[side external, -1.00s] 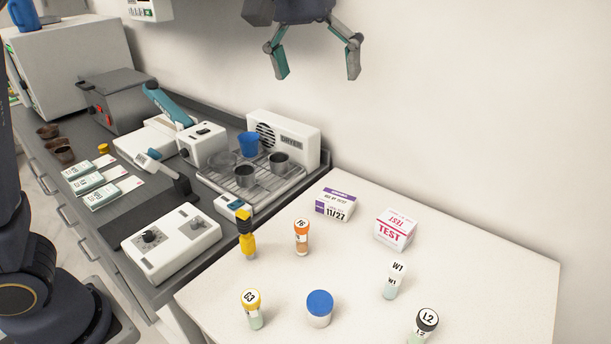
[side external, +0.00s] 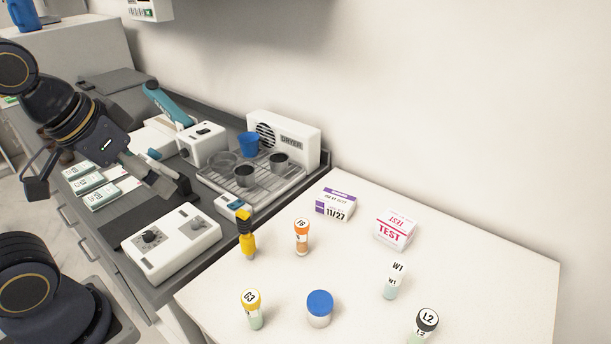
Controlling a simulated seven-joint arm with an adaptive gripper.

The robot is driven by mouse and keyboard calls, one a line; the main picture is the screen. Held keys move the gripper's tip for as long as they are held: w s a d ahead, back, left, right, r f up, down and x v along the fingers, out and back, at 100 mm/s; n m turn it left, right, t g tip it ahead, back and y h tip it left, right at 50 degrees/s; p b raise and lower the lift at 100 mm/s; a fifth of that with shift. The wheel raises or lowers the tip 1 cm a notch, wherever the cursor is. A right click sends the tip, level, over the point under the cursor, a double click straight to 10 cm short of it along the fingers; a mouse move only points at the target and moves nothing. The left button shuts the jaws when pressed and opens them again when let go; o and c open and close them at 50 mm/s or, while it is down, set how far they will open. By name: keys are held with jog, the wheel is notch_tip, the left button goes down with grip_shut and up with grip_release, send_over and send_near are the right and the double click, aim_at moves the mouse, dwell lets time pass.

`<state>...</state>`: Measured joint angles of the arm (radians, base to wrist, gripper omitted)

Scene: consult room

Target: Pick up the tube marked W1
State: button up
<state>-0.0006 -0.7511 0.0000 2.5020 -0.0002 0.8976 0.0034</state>
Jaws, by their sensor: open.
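The tube marked W1 (side external: 394,280) stands upright on the white table at the right. It has a white cap with black lettering and a pale green lower part. My gripper (side external: 150,178) is far to the left of it, above the grey counter by the white device with knobs. It is open, with its fingers seen at a slant and partly lost against dark equipment. No tube shows in it.
On the white table (side external: 480,260) stand the L2 tube (side external: 423,325), G3 tube (side external: 252,310), an orange-capped tube (side external: 302,238), a blue-lidded jar (side external: 319,308), a yellow dropper (side external: 246,235), a TEST box (side external: 395,229) and a purple-white box (side external: 335,204). A dryer (side external: 285,138) stands behind.

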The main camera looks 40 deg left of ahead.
jog(key=c, duration=0.5)
jog(key=w+d+r+t+h, duration=0.1)
jog(key=w+d+r, duration=0.15)
jog(key=w, duration=0.25)
jog(key=w+d+r+t, duration=0.1)
jog(key=w+r, duration=0.2)
jog(key=w, duration=0.3)
jog(key=m+g+h, duration=0.2)
jog(key=m+g, duration=0.1)
jog(key=m, duration=0.4)
send_over(390, 273)
jog(key=s+a, duration=0.4)
jog(key=s, duration=0.1)
notch_tip(390, 273, down, 12)
jog(key=f, duration=0.1)
jog(key=shift+d+x, duration=0.15)
jog(key=shift+x, duration=3.85)
jog(key=shift+d+x, duration=0.2)
jog(key=shift+x, duration=3.75)
